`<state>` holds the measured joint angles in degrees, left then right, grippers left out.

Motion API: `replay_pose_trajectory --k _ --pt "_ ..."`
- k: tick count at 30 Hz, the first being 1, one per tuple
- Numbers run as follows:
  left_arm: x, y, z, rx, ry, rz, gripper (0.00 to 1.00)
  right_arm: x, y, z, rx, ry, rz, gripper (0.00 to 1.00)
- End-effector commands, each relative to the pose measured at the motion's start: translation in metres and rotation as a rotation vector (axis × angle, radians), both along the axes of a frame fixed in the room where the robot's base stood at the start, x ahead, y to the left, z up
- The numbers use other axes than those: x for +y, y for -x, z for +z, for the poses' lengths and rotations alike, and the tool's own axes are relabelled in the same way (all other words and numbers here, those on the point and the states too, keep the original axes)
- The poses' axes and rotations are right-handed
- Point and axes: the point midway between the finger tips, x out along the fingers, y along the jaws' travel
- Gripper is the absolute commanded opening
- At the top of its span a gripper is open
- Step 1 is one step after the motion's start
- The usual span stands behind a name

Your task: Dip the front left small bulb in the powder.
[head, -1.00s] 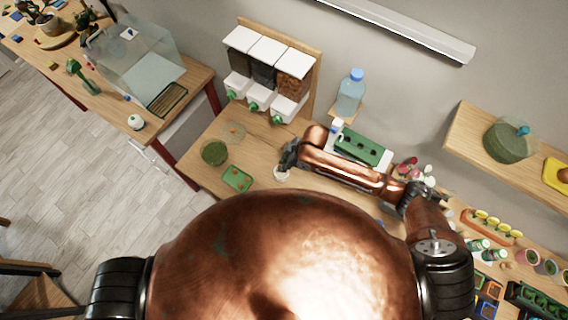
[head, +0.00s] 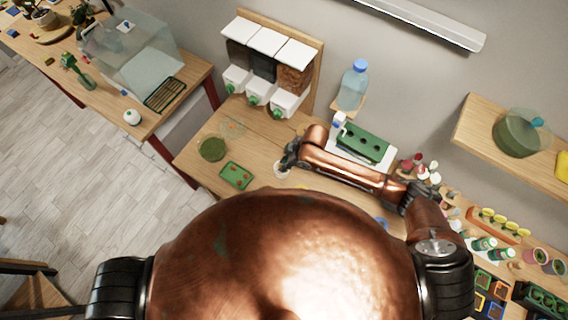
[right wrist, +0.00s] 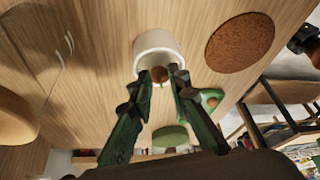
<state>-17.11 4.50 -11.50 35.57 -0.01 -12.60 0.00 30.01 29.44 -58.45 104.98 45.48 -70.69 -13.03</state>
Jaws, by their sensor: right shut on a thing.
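My right gripper (head: 288,160) is over a small white cup (head: 282,172) on the wooden table. In the right wrist view my right gripper (right wrist: 160,82) is shut on a small brown bulb (right wrist: 159,74). The bulb shows at the mouth of the white cup (right wrist: 156,42); how deep it sits, and the powder inside, I cannot make out. A green tray (head: 236,187) with several small orange-brown bulbs lies left of the cup. My left gripper is not in view.
A round green dish (head: 212,149) and a clear dish (head: 233,128) lie left of the cup. White dispensers (head: 262,92) stand behind. A green block with holes (head: 362,142) and a water bottle (head: 353,86) stand beyond my right arm.

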Motion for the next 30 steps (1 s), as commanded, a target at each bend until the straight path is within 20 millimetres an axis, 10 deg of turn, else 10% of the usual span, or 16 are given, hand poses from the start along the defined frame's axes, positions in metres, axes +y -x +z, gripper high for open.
replay_pose_trajectory --k 30 --pt "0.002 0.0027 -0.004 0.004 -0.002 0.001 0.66 0.0001 0.0001 -0.0096 0.0 0.0 0.0 0.0"
